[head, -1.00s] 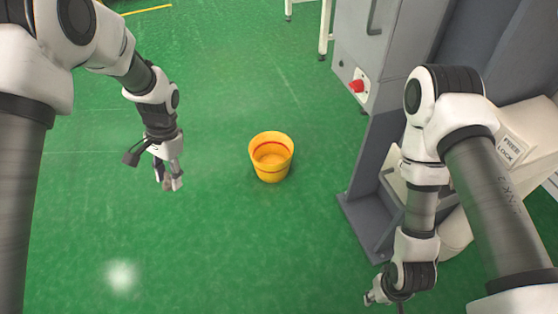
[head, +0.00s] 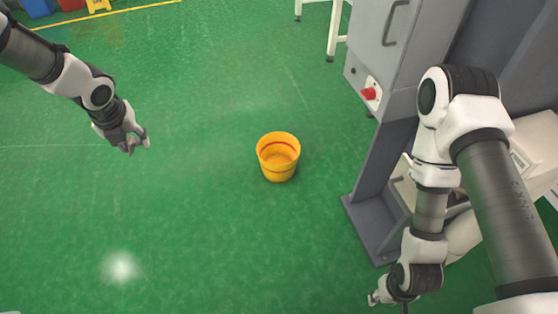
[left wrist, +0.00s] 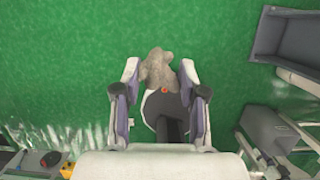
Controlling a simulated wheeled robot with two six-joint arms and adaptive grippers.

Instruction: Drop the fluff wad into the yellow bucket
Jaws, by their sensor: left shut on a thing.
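The fluff wad (left wrist: 157,68) is a small grey-brown lump in the left wrist view, between the fingertips of my left gripper (left wrist: 158,80). My left gripper is shut on it. In the head view my left gripper (head: 137,145) hangs over the floor, left of the bucket and apart from it; the wad barely shows there. The yellow bucket (head: 279,172) stands upright on the floor, with a red band inside its open top. My right gripper (head: 380,298) is low at the bottom right, and its fingers are too small to judge.
A grey cabinet (head: 384,50) with a red knob (head: 369,93) stands right of the bucket. White table legs (head: 334,35) are at the top. The green floor (head: 210,220) between my left gripper and the bucket is clear.

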